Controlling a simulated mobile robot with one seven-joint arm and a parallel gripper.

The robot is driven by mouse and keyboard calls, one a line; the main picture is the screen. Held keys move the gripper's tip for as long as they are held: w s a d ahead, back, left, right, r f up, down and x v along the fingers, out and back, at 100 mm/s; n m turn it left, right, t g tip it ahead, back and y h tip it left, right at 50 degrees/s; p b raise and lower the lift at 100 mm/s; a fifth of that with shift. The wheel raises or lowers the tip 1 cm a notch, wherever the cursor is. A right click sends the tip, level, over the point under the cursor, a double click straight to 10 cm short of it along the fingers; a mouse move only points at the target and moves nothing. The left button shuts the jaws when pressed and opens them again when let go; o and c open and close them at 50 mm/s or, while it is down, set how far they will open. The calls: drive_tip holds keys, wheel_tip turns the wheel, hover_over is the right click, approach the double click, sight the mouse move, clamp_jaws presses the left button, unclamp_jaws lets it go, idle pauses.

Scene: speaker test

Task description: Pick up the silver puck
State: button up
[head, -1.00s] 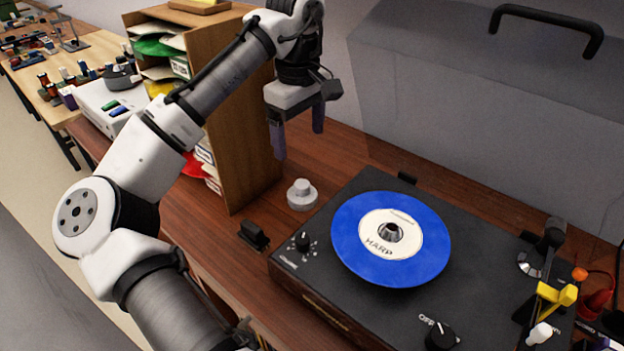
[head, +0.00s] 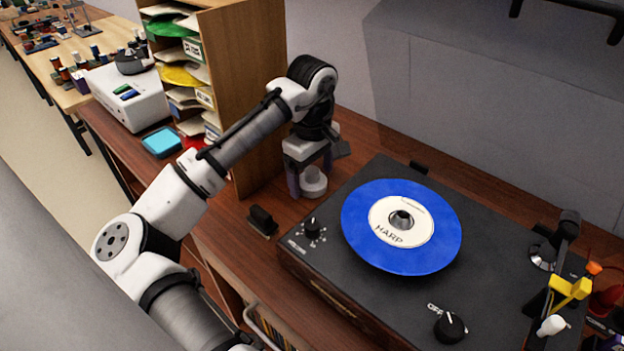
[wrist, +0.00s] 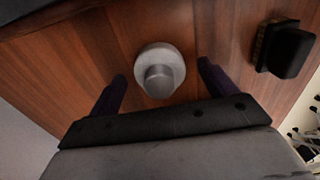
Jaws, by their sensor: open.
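The silver puck (head: 314,183) is a round, pale grey disc with a narrower knob on top. It stands upright on the brown wooden top, between the shelf unit and the turntable. My gripper (head: 310,174) is open and points down over it, with one finger at its left. In the wrist view the puck (wrist: 159,75) shows between the two dark fingertips (wrist: 161,72), with a gap on each side. I cannot tell how far down the fingers reach beside it. Part of its top is hidden by my gripper in the head view.
The black turntable (head: 300,252) with a blue record (head: 435,240) is close on the right. A black brush-like block (head: 262,221) lies in front of the puck. The wooden shelf unit (head: 245,90) rises behind left. A grey wall-like box (head: 470,110) stands behind.

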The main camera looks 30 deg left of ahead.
sight(311, 171)
drive_tip(key=shift+f, duration=0.3)
drive_tip(key=c, duration=1.2)
wheel_tip(311, 171, up, 10)
drive_tip(key=shift+r, duration=0.1)
drive_tip(key=shift+s, duration=0.1)
